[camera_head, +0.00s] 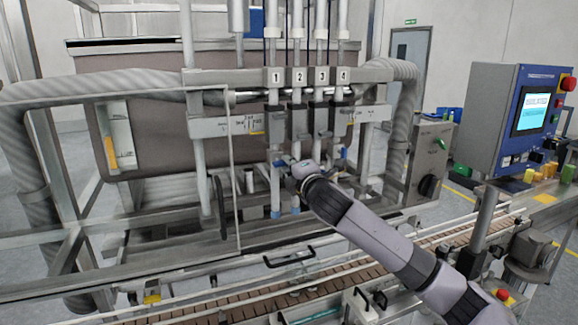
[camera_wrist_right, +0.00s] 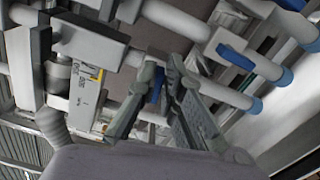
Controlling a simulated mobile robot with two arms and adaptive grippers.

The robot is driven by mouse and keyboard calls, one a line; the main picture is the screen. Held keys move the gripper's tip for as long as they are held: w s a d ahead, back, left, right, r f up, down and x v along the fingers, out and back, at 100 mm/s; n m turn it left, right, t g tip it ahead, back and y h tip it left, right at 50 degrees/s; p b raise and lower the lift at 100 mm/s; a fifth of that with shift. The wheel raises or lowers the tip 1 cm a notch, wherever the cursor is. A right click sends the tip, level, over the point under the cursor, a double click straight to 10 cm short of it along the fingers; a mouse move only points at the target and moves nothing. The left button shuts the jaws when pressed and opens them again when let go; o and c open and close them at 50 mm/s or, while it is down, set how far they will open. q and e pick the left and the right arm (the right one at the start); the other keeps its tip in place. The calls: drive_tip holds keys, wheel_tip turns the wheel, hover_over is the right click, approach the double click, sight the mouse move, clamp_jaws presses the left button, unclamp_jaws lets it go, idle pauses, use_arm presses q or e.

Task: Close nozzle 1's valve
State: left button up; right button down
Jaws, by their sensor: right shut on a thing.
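The nozzle plates 1 to 4 hang in a row on the filler, and the plate of nozzle 1 (camera_head: 276,77) is leftmost. Its tube runs down to a blue tip (camera_head: 275,213). My right gripper (camera_head: 284,165) is at the lower part of nozzle 1, largely hidden by its own wrist. In the right wrist view its two fingers (camera_wrist_right: 163,75) close around a small blue valve handle (camera_wrist_right: 157,88), mostly hidden between them. Another blue handle (camera_wrist_right: 236,58) lies to the right there, clear of the fingers. My left gripper is not in view.
A conveyor (camera_head: 250,305) with rails and black handles runs below the nozzles. A blue control panel (camera_head: 520,120) stands at the right. A grey box with a green switch (camera_head: 440,143) is right of the nozzles. Metal frame posts crowd the left.

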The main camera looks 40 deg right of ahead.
drive_tip(key=shift+f+m, duration=0.25)
drive_tip(key=shift+m, duration=0.75)
drive_tip(key=c, duration=1.7)
unclamp_jaws()
drive_tip(key=v, duration=1.2)
drive_tip(key=shift+r, duration=0.1)
